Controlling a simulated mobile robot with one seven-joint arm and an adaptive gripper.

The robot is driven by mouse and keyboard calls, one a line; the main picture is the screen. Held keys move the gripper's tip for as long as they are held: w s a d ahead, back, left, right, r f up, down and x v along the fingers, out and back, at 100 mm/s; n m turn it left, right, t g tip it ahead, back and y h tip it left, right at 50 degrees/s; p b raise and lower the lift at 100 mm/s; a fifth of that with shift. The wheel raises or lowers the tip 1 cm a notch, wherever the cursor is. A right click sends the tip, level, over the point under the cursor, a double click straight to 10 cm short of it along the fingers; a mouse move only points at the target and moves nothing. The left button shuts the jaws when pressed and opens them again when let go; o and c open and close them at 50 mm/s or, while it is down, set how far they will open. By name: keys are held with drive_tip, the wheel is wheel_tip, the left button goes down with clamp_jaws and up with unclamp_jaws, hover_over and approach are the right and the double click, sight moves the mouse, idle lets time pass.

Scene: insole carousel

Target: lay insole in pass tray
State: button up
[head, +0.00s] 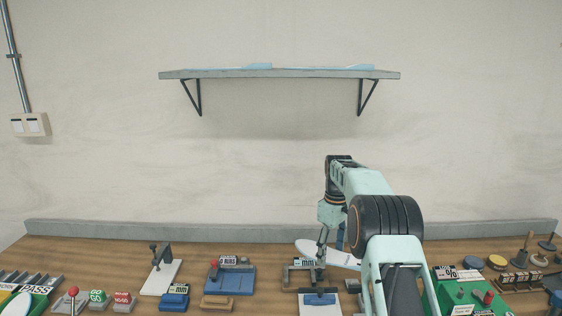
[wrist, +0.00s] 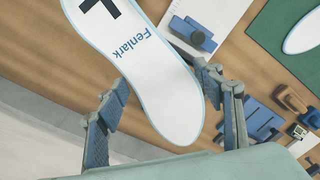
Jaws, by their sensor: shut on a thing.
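The insole (wrist: 150,55) is white with a pale blue edge and carries the print "Fenlark" and a dark letter. My gripper (wrist: 165,105) is shut on it, one finger at each side edge. In the head view, the insole (head: 312,247) shows low over the back of the bench, partly hidden by my gripper (head: 325,250) and arm. The pass tray (head: 42,298) is green with a "PASS" label at the bottom left of the head view, cut off by the frame. A white piece lies in it. My gripper is far to its right.
A blue fixture (head: 236,282), a white board with a black stand (head: 165,272) and a red-knobbed lever (head: 73,295) stand between the insole and pass tray. Another white insole (wrist: 303,32) lies on a green surface.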

drive_tip(key=s+a+r+m, duration=0.1)
drive_tip(key=s+m, duration=0.3)
drive_tip(key=s, duration=0.6)
drive_tip(key=s+r+m+p, duration=0.1)
drive_tip(key=s+m, duration=0.4)
drive_tip(key=s, duration=0.4)
drive_tip(key=shift+s+a+r, duration=0.35)
drive_tip(key=shift+s, duration=0.05)
drive_tip(key=s+f, duration=0.4)
drive_tip(key=shift+f, duration=0.35)
clamp_jaws()
wheel_tip(320, 180, up, 10)
drive_tip(key=p, duration=0.5)
drive_tip(key=shift+f, duration=0.15)
